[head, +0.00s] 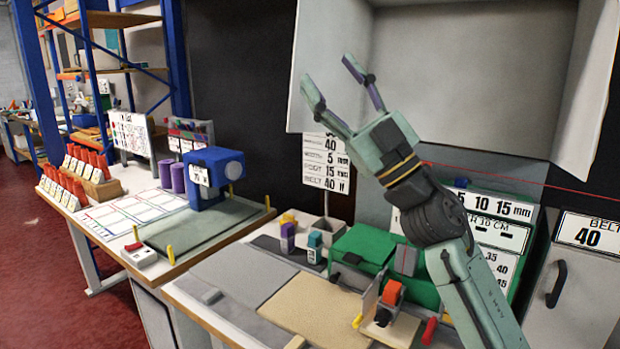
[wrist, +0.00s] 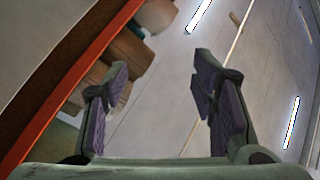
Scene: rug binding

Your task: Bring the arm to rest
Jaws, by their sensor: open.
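My gripper (head: 332,84) is raised high above the workbench in the head view, in front of the pale open cabinet (head: 440,50). Its two fingers point up and to the left and stand wide apart. Nothing is between them. In the wrist view the open fingers (wrist: 155,100) show against the ceiling, also with nothing between them. My arm rises from the lower right of the head view and is bent at the joint below the gripper.
Below stand a green machine (head: 362,246), a tan mat (head: 312,308), and small purple (head: 288,238) and teal (head: 315,247) bottles. A blue machine (head: 212,172) stands on the left bench. The cabinet's side panels flank the gripper. The wrist view shows an orange-edged shelf (wrist: 75,75) at left.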

